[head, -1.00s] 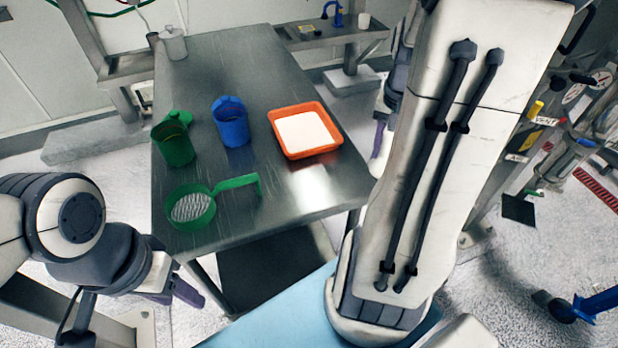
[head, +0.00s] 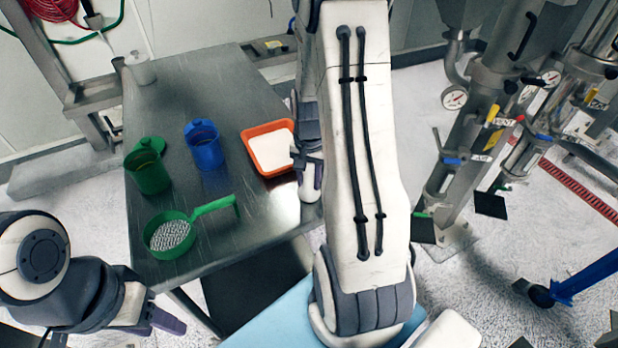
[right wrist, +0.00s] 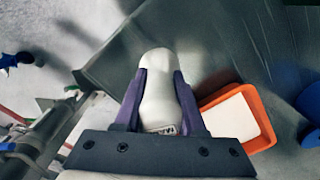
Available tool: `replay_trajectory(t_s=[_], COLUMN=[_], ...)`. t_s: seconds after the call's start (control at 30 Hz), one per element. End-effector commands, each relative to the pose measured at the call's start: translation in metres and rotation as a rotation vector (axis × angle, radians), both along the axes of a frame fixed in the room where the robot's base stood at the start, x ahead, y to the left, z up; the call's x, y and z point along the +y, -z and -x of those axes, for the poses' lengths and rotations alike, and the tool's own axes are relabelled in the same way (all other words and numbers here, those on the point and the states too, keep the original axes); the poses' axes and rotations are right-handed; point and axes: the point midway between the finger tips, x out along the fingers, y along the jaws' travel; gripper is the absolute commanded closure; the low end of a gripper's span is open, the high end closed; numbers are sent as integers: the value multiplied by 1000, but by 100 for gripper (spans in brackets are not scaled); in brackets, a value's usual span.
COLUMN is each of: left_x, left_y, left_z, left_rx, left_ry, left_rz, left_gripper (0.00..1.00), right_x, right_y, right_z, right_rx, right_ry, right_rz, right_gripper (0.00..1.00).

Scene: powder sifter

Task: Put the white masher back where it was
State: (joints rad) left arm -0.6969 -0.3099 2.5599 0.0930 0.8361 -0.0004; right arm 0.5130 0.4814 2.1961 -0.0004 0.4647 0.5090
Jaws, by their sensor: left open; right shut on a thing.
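The white masher (right wrist: 158,100) is held between the purple fingers of my right gripper (right wrist: 160,75) in the right wrist view. Its rounded white end points away from the wrist. In the head view my right gripper (head: 312,172) is at the table's right edge, beside the orange tray, partly hidden by my own arm. A white part of the masher (head: 309,191) shows below the fingers there. My left gripper (head: 168,322) is open and empty, low at the left, in front of the table's near edge.
The steel table (head: 190,100) holds a green jug (head: 148,172), a blue jug (head: 206,150), a green sieve (head: 168,236) and an orange tray (head: 268,166) with white powder. A white lidded pot (head: 141,68) stands at the far left corner. Pipework with valves stands at right.

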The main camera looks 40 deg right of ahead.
Motion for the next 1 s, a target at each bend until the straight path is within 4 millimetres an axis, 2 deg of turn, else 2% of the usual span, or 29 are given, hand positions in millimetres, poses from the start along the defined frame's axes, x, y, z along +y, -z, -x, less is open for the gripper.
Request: replay_trajectory(t_s=[0.37, 0.4, 0.47, 0.5, 0.8, 0.93, 1.0], left_x=[0, 0, 0, 0, 0, 0, 0], left_y=[3, 3, 2, 2, 1, 0, 0], left_z=[0, 0, 0, 0, 0, 0, 0], left_rx=[0, 0, 0, 0, 0, 0, 0], left_ry=[0, 0, 0, 0, 0, 0, 0], left_rz=[0, 0, 0, 0, 0, 0, 0], left_gripper=[50, 50, 50, 50, 50, 50, 50], right_x=[0, 0, 0, 0, 0, -1, -1], right_y=[5, 5, 5, 5, 3, -8, -19], right_z=[0, 0, 0, 0, 0, -1, -1], right_rx=[-1, -1, -1, -1, -1, -4, -6], right_ry=[0, 0, 0, 0, 0, 0, 0], right_rz=[0, 1, 1, 1, 0, 2, 4], right_gripper=[100, 57, 34, 31, 31, 31, 31])
